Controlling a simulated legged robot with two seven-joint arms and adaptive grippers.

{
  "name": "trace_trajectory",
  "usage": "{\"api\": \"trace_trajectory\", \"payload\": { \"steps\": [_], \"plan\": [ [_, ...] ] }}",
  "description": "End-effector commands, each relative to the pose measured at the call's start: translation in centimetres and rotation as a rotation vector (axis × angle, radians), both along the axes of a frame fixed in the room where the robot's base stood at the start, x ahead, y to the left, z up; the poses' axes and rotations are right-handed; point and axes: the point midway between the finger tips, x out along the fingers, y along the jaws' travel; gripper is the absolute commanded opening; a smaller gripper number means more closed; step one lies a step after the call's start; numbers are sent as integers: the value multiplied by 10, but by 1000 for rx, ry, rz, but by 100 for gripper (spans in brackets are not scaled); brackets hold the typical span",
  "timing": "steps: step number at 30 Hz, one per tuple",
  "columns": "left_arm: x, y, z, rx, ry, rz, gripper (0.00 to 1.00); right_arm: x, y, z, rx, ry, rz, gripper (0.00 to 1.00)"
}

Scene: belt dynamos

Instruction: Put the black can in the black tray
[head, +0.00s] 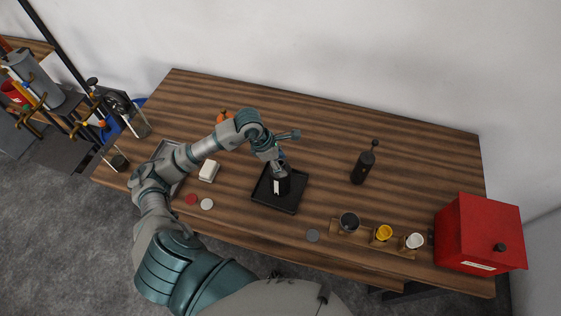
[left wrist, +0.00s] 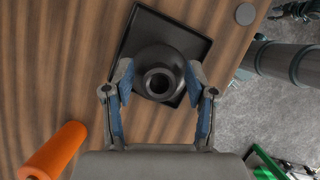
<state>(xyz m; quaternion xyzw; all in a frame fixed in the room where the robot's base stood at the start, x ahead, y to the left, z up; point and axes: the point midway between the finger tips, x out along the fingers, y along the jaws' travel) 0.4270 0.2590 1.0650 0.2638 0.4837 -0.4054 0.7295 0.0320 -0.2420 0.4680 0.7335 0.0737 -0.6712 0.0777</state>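The black can (head: 281,186) stands in the black tray (head: 290,205), with a pale label on its side. In the left wrist view the can (left wrist: 160,60) shows from above, upright, with a round dark opening. The flat tray (left wrist: 192,37) lies under it, turned at an angle. My left gripper (head: 279,170) reaches down over the tray. In the left wrist view its two blue-padded fingers (left wrist: 160,88) are on opposite sides of the can and seem to touch it. The can's base is hidden. My right gripper is not in view.
A dark bottle (head: 363,166) stands right of the tray. A wooden rack (head: 371,240) with cups, a grey disc (head: 312,235) and a red box (head: 480,232) are farther right. Left are a white block (head: 209,171), two small discs and an orange object (left wrist: 55,152).

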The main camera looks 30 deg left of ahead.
Motion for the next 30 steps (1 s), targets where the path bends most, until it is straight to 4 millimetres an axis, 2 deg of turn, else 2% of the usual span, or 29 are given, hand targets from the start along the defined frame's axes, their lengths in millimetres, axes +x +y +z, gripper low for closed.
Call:
{"api": "trace_trajectory", "payload": {
  "steps": [4, 7, 15, 21, 25, 30],
  "plan": [
    [0, 1, 3, 0, -1, 0, 57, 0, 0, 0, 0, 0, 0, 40],
    [-2, 6, 14, 2, -3, 2, 57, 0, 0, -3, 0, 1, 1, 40],
    [-14, 26, 69, 3, -6, 3, 57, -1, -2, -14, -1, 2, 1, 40],
    [-21, 37, 100, 1, -2, 1, 57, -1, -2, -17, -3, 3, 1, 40],
    [-24, 40, 109, 0, -1, 0, 57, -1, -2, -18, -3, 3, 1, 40],
    [-24, 40, 112, 0, 0, 1, 57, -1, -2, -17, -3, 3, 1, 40]
  ]
}}
